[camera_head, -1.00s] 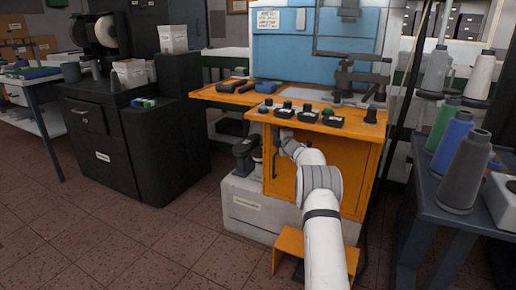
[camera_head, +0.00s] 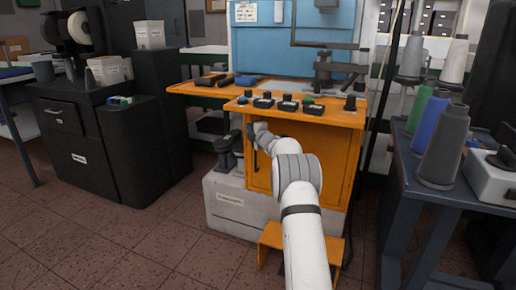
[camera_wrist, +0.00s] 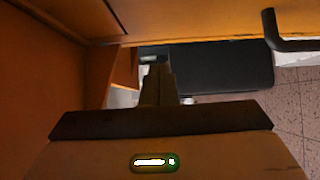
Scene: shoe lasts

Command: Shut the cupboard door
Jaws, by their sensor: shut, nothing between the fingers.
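The cupboard door (camera_head: 325,152) is the orange front panel under the machine's worktop. Its dark upright handle (camera_head: 255,157) is near the left edge, and a dark bar handle also shows at upper right in the wrist view (camera_wrist: 285,43). I cannot tell how far the door stands from its frame. My gripper (camera_head: 256,130) is at the door's upper left, just above the handle, under the worktop edge. In the wrist view my shut, empty gripper (camera_wrist: 157,70) lies close to the orange panel and apart from the handle. Contact with the door is unclear.
The orange worktop (camera_head: 340,118) carries several black knobs and overhangs the door. An orange step (camera_head: 270,240) stands on the floor in front. A dark table (camera_head: 425,190) with thread cones is at right, a black cabinet (camera_head: 140,150) at left. Tiled floor is free at left front.

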